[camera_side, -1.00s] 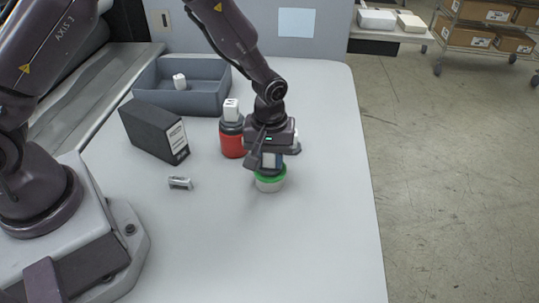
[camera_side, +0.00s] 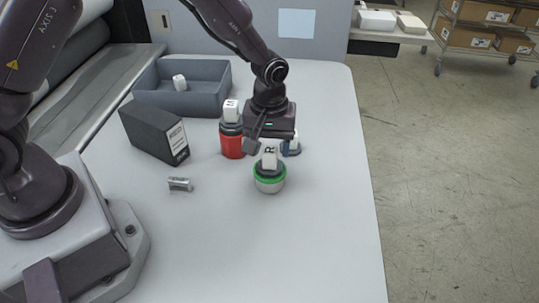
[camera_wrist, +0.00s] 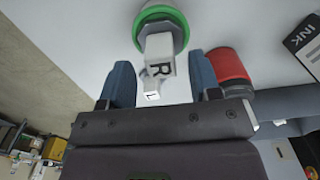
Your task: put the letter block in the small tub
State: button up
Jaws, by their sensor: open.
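How deep the block sits is hard to tell. My gripper (camera_side: 271,147) is just above, pointing down, with its fingers apart. In the wrist view, the block (camera_wrist: 158,68) shows between the two blue fingers of my gripper (camera_wrist: 160,72), with a gap on each side. The tub's green rim (camera_wrist: 183,22) lies beyond it.
A red canister (camera_side: 232,146) with a white block on top stands close at left. Behind are a black box (camera_side: 150,133) and a grey tray (camera_side: 212,103) holding a small white block. A small metallic piece (camera_side: 180,184) lies at left. The table's front and right are clear.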

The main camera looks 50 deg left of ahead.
notch_tip(320, 180, up, 9)
jog(key=shift+f, duration=0.15)
notch_tip(320, 180, up, 6)
jog(key=m+t, duration=0.1)
jog(key=m, duration=0.1)
send_over(269, 152)
jog(key=s+a, duration=0.2)
jog(key=s, duration=0.1)
jog(key=s+a+r+m+t, duration=0.2)
jog(key=s+r, duration=0.3)
jog(key=s, duration=0.3)
jog(key=s+a+r+m+t, duration=0.2)
jog(key=s+r+m, duration=0.3)
jog(key=s, duration=0.4)
jog(key=shift+a+r+t, duration=0.15)
jog(key=shift+a+t, duration=0.15)
jog(key=shift+a, duration=0.25)
